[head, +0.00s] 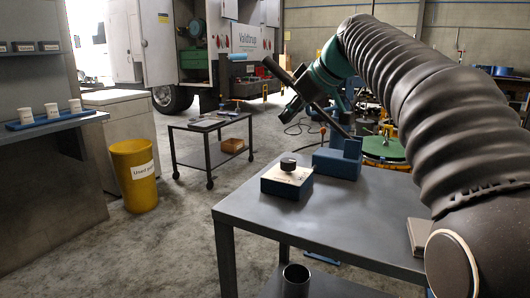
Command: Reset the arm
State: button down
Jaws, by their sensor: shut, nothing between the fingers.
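My arm, in a dark ribbed sleeve (400,75), comes in from the right of the head view and arches over the grey table (255,213). It ends in a teal wrist (322,70). My gripper (289,111) is small and dark in this view, to the left of and below the wrist, and it is shut and empty. It is above the far side of the table, apart from the things on it. A dark bar (330,118) crosses the view close by the gripper; I cannot tell how it relates to it.
A blue box with a black knob (288,165) and a blue block (336,163) are on the table. A yellow bin (133,175), a wheeled cart (208,150) and a shelf with white cups (50,112) are left. A truck (180,50) stands behind. Floor between is clear.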

jog(key=s+d+f+m+h, duration=0.1)
jog(key=s+d+f+m, duration=0.1)
jog(key=s+f, duration=0.2)
jog(key=s+d+f+m+h, duration=0.1)
jog(key=s+f+m, duration=0.1)
jog(key=s+f, duration=0.2)
jog(key=s+d+f+m+h, duration=0.1)
jog(key=s+f, duration=0.3)
jog(key=s, duration=0.4)
jog(key=shift+s+d+f+m+h, duration=0.15)
jog(key=shift+d+m, duration=0.1)
jog(key=shift+d, duration=0.15)
jog(key=shift+s+d+f+m+h, duration=0.15)
jog(key=shift+d+m, duration=0.1)
jog(key=shift+d, duration=0.15)
jog(key=s+d+f+m+h, duration=0.1)
jog(key=s+d+f+m, duration=0.1)
jog(key=s+f, duration=0.5)
jog(key=s+d+f+m+h, duration=0.1)
jog(key=s+d+f+m, duration=0.1)
jog(key=s+f, duration=0.6)
jog(key=shift+d+f+g+h, duration=0.3)
jog(key=shift+d+f+g, duration=0.1)
jog(key=shift+f, duration=0.5)
jog(key=shift+s, duration=0.1)
